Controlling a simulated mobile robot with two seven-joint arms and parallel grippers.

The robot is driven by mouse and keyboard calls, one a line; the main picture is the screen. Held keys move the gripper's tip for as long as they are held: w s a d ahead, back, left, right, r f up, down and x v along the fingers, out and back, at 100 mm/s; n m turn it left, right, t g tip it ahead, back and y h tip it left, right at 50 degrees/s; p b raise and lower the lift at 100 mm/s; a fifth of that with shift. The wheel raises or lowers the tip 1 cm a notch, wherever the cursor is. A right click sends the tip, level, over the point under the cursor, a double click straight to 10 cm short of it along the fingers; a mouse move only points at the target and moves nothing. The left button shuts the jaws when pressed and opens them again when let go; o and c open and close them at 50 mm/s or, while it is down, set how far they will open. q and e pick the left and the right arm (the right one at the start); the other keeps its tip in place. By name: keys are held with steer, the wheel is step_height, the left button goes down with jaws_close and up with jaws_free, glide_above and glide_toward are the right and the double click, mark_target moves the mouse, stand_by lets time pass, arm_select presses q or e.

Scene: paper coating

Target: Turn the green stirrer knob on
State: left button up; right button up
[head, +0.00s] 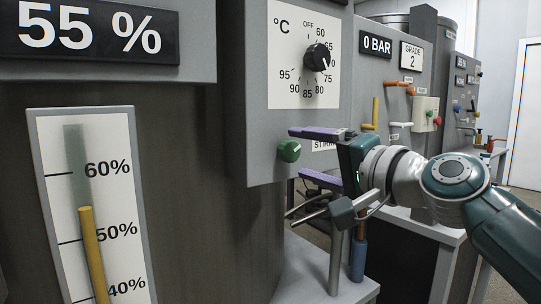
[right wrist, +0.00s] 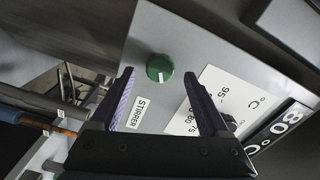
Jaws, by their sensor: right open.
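The green stirrer knob (head: 289,150) sits low on the grey control panel in the head view, below the temperature dial. It has a pale pointer mark. In the right wrist view the knob (right wrist: 160,67) lies ahead of and between my finger tips, with the STIRRER label (right wrist: 139,112) near it. My right gripper (head: 300,153) is open and empty, with its purple-padded fingers pointing left at the knob's side of the panel. In the right wrist view the gripper (right wrist: 158,75) shows both fingers spread, apart from the knob. My left gripper is not in view.
The black temperature knob (head: 317,58) is above the green knob on the same panel. A level gauge (head: 115,150) with a yellow bar stands at left. Pipes and a blue-handled valve (head: 358,258) are under my right gripper. More panels recede at right.

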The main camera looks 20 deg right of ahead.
steer(key=v, duration=0.8)
steer(key=shift+p, duration=0.3)
steer(key=s+a+f+n+g+p, duration=0.2)
steer(key=s+a+n+g+p, duration=0.45)
steer(key=s+p, duration=0.4)
steer(key=s+d+r+n+g+h+p, duration=0.25)
steer(key=s+p, duration=0.35)
steer(key=s, duration=0.3)
steer(key=s+d+r+n+g+h+p, duration=0.1)
steer(key=s+n+g+h+p, duration=0.3)
steer(key=s, duration=0.5)
step_height(320, 180, up, 37)
steer(key=p, duration=3.7)
steer(key=shift+s+d+m+p, duration=0.25)
steer(key=shift+s+m+p, duration=0.05)
steer(key=shift+s+p, duration=0.1)
